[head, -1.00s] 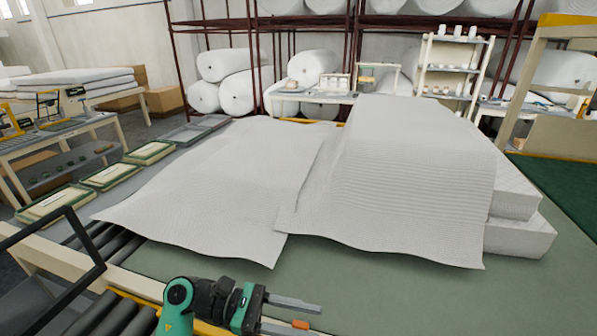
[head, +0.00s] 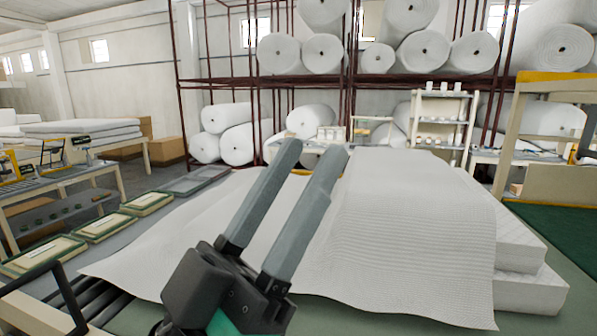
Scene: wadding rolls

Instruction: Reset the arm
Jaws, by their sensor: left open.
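My left gripper (head: 297,172) stands raised in the lower middle of the head view, its two long grey fingers apart and pointing up and to the right. Nothing is between the fingers. It shows in front of the white wadding sheet (head: 150,248) and hides part of it. A second stretch of white quilted wadding (head: 400,230) is draped over a stack of white slabs (head: 525,290) on the right. My right gripper is not in view.
The green table top (head: 390,318) shows along the front. Framed trays (head: 100,228) lie on the left side. Racks with wadding rolls (head: 410,52) stand at the back. A beige frame (head: 510,130) rises at the right.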

